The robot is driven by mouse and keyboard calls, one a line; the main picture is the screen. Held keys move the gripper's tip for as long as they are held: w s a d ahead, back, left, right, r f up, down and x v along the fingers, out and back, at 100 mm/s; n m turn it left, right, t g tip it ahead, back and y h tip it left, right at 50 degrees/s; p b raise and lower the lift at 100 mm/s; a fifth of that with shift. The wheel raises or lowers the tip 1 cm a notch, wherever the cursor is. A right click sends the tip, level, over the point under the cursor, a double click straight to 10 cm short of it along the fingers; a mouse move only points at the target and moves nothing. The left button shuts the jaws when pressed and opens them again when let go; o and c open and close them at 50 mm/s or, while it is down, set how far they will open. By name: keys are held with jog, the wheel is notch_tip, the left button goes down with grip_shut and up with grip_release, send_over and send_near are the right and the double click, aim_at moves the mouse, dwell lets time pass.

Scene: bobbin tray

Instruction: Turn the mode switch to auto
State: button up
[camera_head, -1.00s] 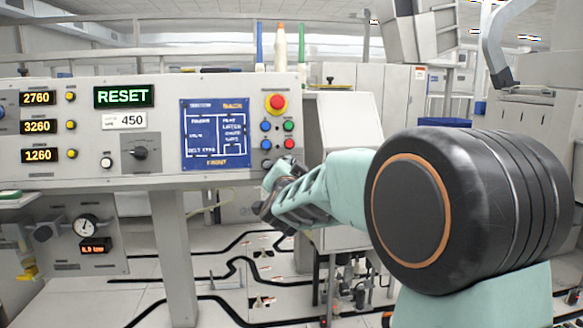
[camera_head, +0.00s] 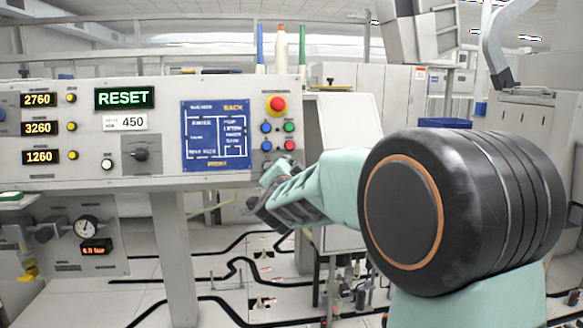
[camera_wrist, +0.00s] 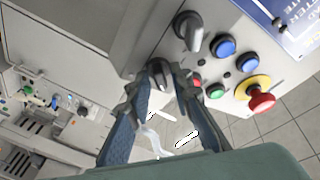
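The grey control panel (camera_head: 225,95) shows several rotary knobs. One dark knob (camera_head: 140,154) is left of the blue screen. In the wrist view, a grey knob (camera_wrist: 188,30) is beside the blue buttons and a dark knob (camera_wrist: 160,68) is in line with the green and red ones. I cannot read which is the mode switch, nor any auto mark. My gripper (camera_head: 268,180) is at the panel's lower right edge. In the wrist view its two fingers (camera_wrist: 168,76) are apart, tips close to the dark knob. I cannot tell if they touch it; they partly cover it.
A red emergency stop (camera_head: 277,104) with a yellow ring is above the blue, green and red buttons. It also shows in the wrist view (camera_wrist: 261,100). A blue screen (camera_head: 215,135) is left of them. Below the panel, a grey post (camera_head: 174,250) stands on the floor.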

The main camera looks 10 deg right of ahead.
jog(key=shift+o, duration=0.3)
jog(key=shift+s, duration=0.1)
jog(key=v, duration=0.7)
jog(key=shift+s, duration=0.15)
jog(key=shift+r, duration=0.1)
